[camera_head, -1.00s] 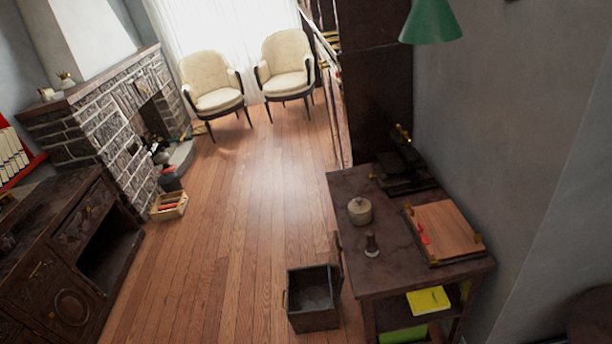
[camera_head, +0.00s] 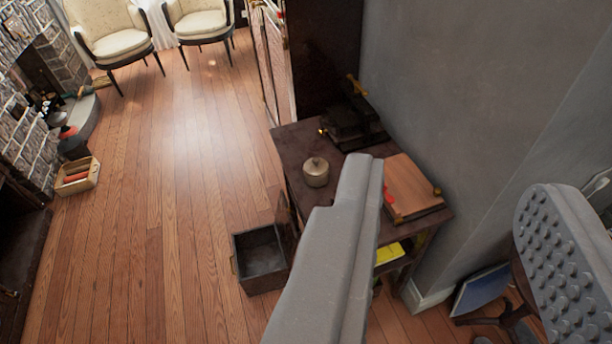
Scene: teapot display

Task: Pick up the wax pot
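A small round beige lidded pot (camera_head: 316,174), which looks like the wax pot, stands upright on the dark wooden side table (camera_head: 296,143). My gripper (camera_head: 452,178) is open and empty. Its two grey fingers are wide apart, one across the middle and one with a studded pad at the right. In the picture, the pot is just left of the left finger's tip and not between the fingers. That finger hides part of the table, including the spot where a small dark stamp-like object stood earlier.
The table also holds a dark press-like device (camera_head: 352,125) and a wooden board (camera_head: 411,187). An open dark box (camera_head: 262,262) is on the floor beside it. A grey wall (camera_head: 470,100) rises behind the table. The wooden floor (camera_head: 165,230) at left is mostly clear.

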